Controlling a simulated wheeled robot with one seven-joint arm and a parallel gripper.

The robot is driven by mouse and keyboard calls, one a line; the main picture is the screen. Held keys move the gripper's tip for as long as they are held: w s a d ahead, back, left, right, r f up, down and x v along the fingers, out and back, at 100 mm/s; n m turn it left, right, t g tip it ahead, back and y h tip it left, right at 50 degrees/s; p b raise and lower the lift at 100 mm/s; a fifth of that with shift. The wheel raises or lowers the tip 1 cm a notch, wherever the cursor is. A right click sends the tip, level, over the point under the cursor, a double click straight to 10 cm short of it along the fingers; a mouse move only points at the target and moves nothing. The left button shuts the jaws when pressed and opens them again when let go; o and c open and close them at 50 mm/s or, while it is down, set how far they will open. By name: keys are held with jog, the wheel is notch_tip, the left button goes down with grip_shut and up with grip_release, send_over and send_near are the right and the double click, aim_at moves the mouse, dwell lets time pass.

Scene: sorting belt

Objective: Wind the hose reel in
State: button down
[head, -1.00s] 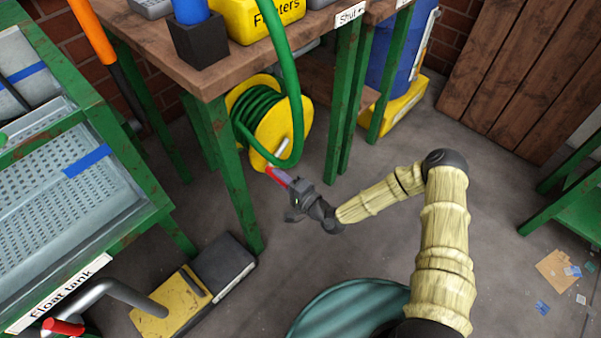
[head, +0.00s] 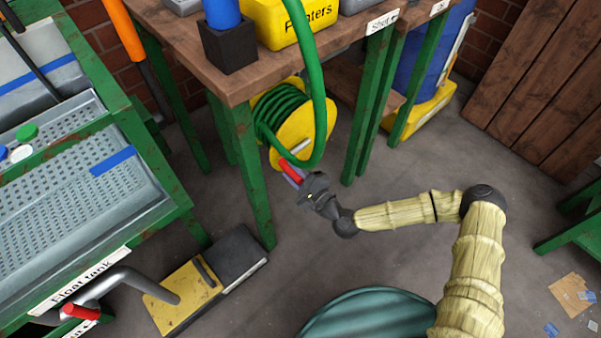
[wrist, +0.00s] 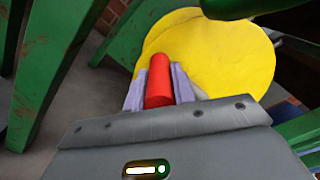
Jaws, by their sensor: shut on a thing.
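The hose reel (head: 319,126) has yellow side discs and stands on the floor under the wooden bench. My gripper (head: 294,174) is at the reel's lower front and is shut on the red crank handle (head: 285,166). In the wrist view the red handle (wrist: 159,82) stands between the two pale fingers (wrist: 159,88), with the yellow disc (wrist: 225,55) behind it. The joint between handle and disc is hidden.
The bench's green leg (head: 247,165) stands just left of my gripper. A yellow and black pedal box (head: 195,290) lies on the floor at lower left, beside the float tank (head: 100,265).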

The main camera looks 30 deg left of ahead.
jog(key=shift+s+r+m, duration=0.2)
jog(key=shift+m, duration=0.1)
jog(key=c, duration=1.3)
grip_release()
jog(key=shift+c, duration=0.2)
jog(key=shift+o, duration=0.9)
jog(key=shift+w+r, duration=0.1)
jog(key=p+v, duration=0.3)
jog(key=v, duration=1.4)
jog(key=shift+d, duration=0.2)
